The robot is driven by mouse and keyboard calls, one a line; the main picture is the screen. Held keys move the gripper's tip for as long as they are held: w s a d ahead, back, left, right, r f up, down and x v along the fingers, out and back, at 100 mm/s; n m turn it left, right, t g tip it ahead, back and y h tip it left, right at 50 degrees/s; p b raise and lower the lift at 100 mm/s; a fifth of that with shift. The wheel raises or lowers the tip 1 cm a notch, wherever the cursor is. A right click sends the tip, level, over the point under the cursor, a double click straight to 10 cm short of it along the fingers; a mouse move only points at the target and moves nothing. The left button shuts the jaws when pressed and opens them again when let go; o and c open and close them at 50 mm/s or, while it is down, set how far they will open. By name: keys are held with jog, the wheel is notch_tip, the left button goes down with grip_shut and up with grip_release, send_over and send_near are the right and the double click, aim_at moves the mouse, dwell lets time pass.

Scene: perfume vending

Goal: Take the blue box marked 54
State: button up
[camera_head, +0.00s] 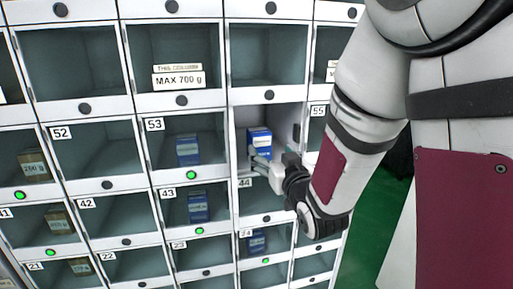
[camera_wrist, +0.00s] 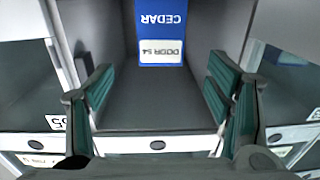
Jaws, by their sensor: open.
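The blue box (camera_head: 259,139) stands in a lit compartment between those marked 53 and 55. In the wrist view the blue box (camera_wrist: 160,14) shows upside down, with "CEDAR" and a white label that appears to read "DOOR 54". My gripper (camera_head: 259,162) is at the front of that compartment, just below and in front of the box in the head view. In the wrist view my gripper (camera_wrist: 160,88) is open and empty, its green-padded fingers spread to either side, with the box ahead between them. The fingers appear apart from the box.
Compartment walls stand close on both sides of my fingers. Other blue boxes sit in the compartments marked 53 (camera_head: 188,150), 43 (camera_head: 198,207) and 24 (camera_head: 257,243). Brown boxes (camera_head: 34,165) are at the left. Green floor (camera_head: 378,225) shows at the right.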

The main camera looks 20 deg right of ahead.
aim_at(263, 141)
jog(key=w+b, duration=0.2)
jog(key=w, duration=0.2)
jog(key=shift+f+b, duration=0.1)
jog(key=shift+b, duration=0.2)
jog(key=shift+w+a, duration=0.1)
jog(key=shift+w, duration=0.9)
jog(key=shift+w+a+f+p, duration=0.15)
jog(key=shift+w+p, duration=0.2)
jog(key=shift+w, duration=1)
jog(key=shift+w+f+p, duration=0.1)
jog(key=shift+w+p, duration=0.25)
jog(key=shift+w, duration=0.95)
jog(key=shift+c, duration=0.5)
jog(key=c, duration=1.2)
